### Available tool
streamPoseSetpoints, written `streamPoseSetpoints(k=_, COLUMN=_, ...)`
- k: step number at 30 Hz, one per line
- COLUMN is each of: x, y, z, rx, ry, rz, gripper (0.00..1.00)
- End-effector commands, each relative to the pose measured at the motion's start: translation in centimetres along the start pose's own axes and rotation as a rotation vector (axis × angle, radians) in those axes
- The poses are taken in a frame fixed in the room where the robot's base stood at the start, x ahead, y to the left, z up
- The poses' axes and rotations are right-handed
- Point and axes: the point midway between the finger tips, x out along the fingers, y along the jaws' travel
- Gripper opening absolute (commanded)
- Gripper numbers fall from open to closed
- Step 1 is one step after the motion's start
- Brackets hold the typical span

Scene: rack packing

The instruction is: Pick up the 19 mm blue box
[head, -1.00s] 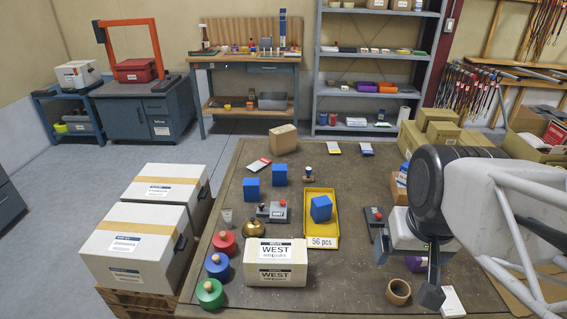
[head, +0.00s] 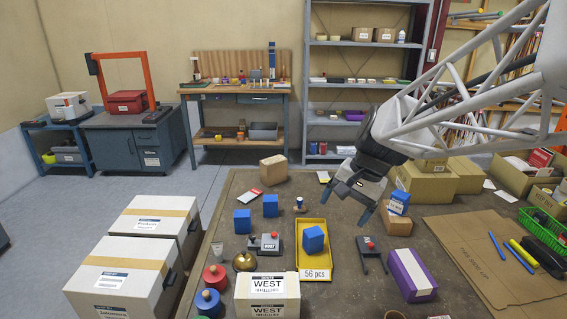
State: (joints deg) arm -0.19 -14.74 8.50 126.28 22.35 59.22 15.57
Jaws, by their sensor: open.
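Several blue boxes are on the table, and I cannot read a size on any. One blue box (head: 242,221) stands at the left, and another (head: 270,205) stands just behind and right of it. A third blue box (head: 313,239) sits tilted in the yellow tray (head: 314,270) marked "56 pcs". Another blue box (head: 398,203), with a white label, rests on a brown carton at the right. My gripper (head: 348,204) is open and empty, above the table behind the tray and left of the labelled blue box.
A white WEST box (head: 267,297) stands at the front. Grey devices with red buttons flank the tray (head: 268,245). A purple box (head: 411,275) lies at right, beside flat cardboard (head: 480,260). A brown carton (head: 273,169) stands at the back.

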Motion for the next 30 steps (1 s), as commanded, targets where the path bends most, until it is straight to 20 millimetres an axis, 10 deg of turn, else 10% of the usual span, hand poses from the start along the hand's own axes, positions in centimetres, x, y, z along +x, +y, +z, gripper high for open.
streamPoseSetpoints(k=30, x=10.8, y=-13.8, z=-19.0, rx=0.529, ry=-0.337, rz=-0.227, gripper=0.86)
